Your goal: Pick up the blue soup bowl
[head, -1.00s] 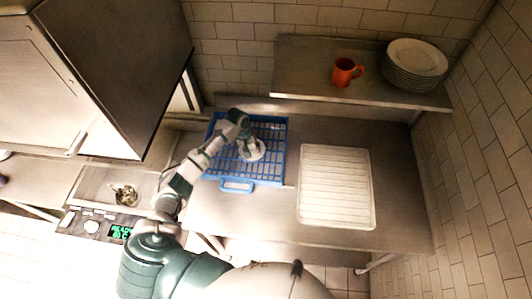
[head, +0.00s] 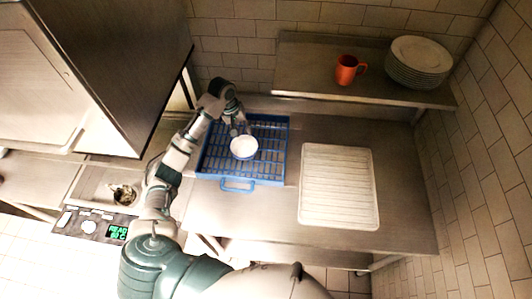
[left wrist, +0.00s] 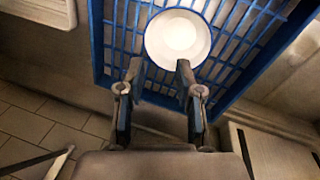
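One round bowl (head: 244,147) sits in the blue dish rack; its inside looks white, with a faintly bluish rim, and no clearly blue bowl shows. My left gripper (head: 240,129) is at the bowl's far side, over the rack. In the left wrist view the bowl (left wrist: 178,38) lies just beyond the two fingertips of my left gripper (left wrist: 160,68). The fingers are spread with nothing between them; whether a fingertip touches the rim I cannot tell. My right gripper is not in view.
The blue rack (head: 226,184) stands on the steel counter. A pale ribbed tray (head: 338,188) lies to its right. Above, a shelf (head: 300,72) holds an orange mug (head: 348,70) and a plate stack (head: 418,62). A dark hood or cabinet (head: 120,60) hangs at upper left.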

